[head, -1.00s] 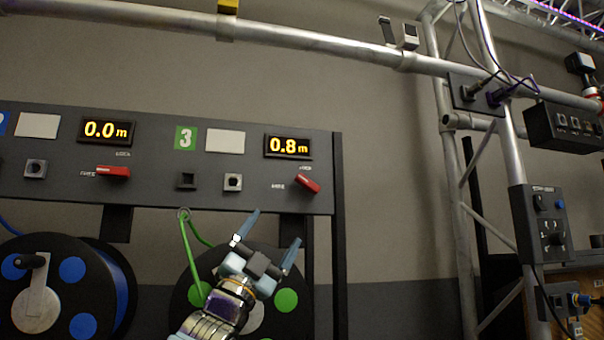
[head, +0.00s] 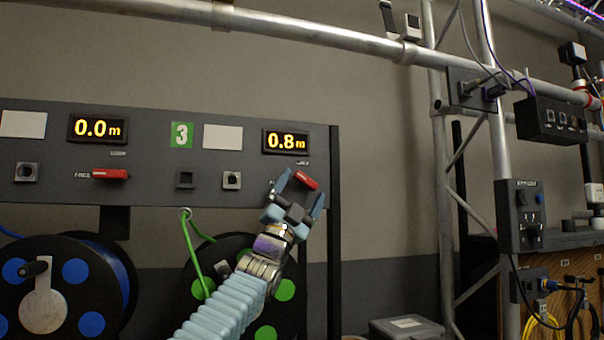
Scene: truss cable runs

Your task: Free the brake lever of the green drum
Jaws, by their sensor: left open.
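The green drum (head: 286,290) is a black reel with green discs, partly hidden behind my left arm. A green cable (head: 190,250) runs from it up to a ring under the panel. Its red brake lever (head: 307,180) is on the panel below the 0.8 m display (head: 286,141), beside the green label 3 (head: 182,135). The lever is tilted, its right end lower. My left gripper (head: 296,184) is open, its fingers just below and around the lever in the picture; I cannot tell whether they touch it. My right gripper is not in view.
A blue drum (head: 62,285) stands at left, with a level red lever (head: 110,174) above it. A truss with boxes and cables (head: 522,215) stands at right. A grey bin (head: 406,328) is at the bottom. The wall between panel and truss is clear.

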